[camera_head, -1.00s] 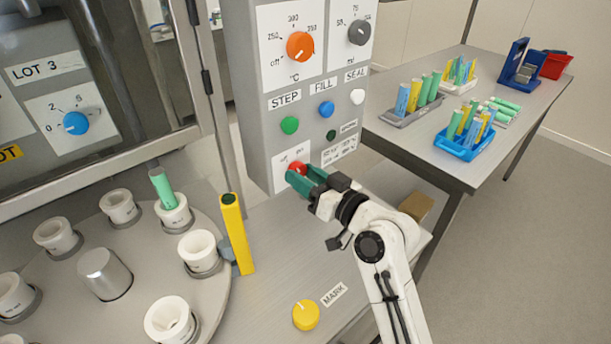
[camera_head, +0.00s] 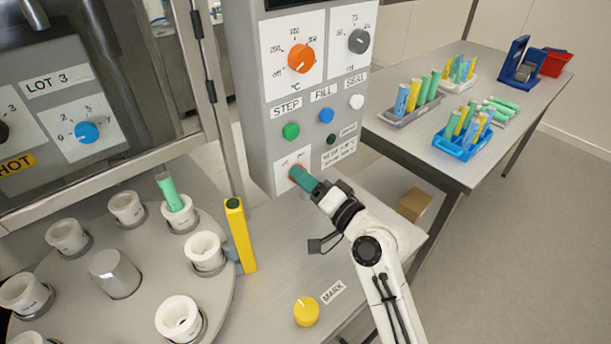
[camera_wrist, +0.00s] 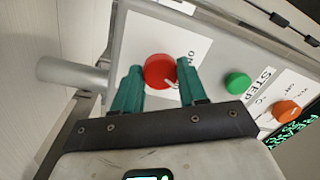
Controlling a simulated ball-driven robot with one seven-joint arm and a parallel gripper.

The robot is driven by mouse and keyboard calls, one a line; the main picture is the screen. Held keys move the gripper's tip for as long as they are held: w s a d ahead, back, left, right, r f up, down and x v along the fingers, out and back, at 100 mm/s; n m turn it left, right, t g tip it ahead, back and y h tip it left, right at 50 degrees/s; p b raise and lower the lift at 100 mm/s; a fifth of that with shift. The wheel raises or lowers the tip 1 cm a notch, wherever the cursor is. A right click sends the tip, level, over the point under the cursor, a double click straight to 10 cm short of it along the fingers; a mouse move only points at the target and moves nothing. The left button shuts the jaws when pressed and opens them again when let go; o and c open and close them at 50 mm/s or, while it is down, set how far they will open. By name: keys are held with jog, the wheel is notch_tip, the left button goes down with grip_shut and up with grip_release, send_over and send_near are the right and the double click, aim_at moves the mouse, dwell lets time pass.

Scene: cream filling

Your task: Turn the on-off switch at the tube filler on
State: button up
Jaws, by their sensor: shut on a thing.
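The on-off switch is a red round knob (camera_head: 293,171) low on the grey tube filler panel (camera_head: 260,140). In the head view it is mostly hidden behind my green fingers. My gripper (camera_head: 302,178) is shut on it. In the wrist view the red knob (camera_wrist: 160,71) sits between the two green fingers of my gripper (camera_wrist: 164,80), one on each side. A white mark shows at the knob's edge near the right finger, beside the printed ON label (camera_wrist: 191,54). I cannot tell the knob's exact setting.
Green STEP (camera_head: 291,131), blue FILL (camera_head: 327,115) and white SEAL (camera_head: 357,102) buttons are above the switch. A yellow MARK knob (camera_head: 306,312) is on the counter below. A yellow post (camera_head: 240,235) stands by the turntable (camera_head: 75,290) with white cups, left of my arm.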

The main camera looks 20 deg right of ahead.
jog(key=shift+m+p, duration=0.3)
jog(key=shift+m, duration=0.7)
jog(key=o, duration=1.1)
jog(key=shift+c, duration=0.2)
jog(key=shift+s, duration=0.1)
jog(key=b+v, duration=0.2)
jog(key=v, duration=0.8)
jog(key=shift+s+b, duration=0.35)
jog(key=shift+d+f, duration=0.15)
